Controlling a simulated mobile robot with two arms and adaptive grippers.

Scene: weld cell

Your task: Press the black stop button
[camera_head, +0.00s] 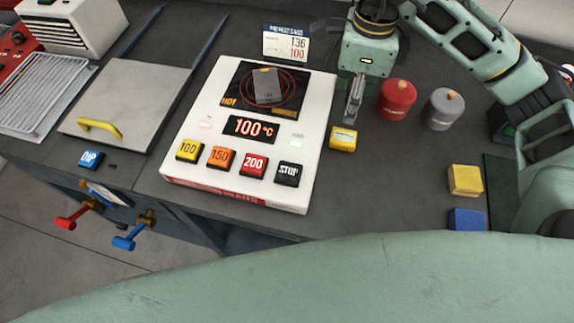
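The black STOP button (289,173) is the rightmost in the row along the front of the white hot plate unit (325,100). Its top is fully visible and nothing touches it. My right gripper (352,118) hangs pointing down just beyond the unit's right edge, behind and to the right of the STOP button. Its fingers look together, with nothing between them. My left gripper is not in view.
Yellow 100 (189,150), orange 150 (221,158) and red 200 (253,165) buttons sit left of STOP. The display (251,128) reads 100 °C. A grey block (267,86) lies on the heating plate.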

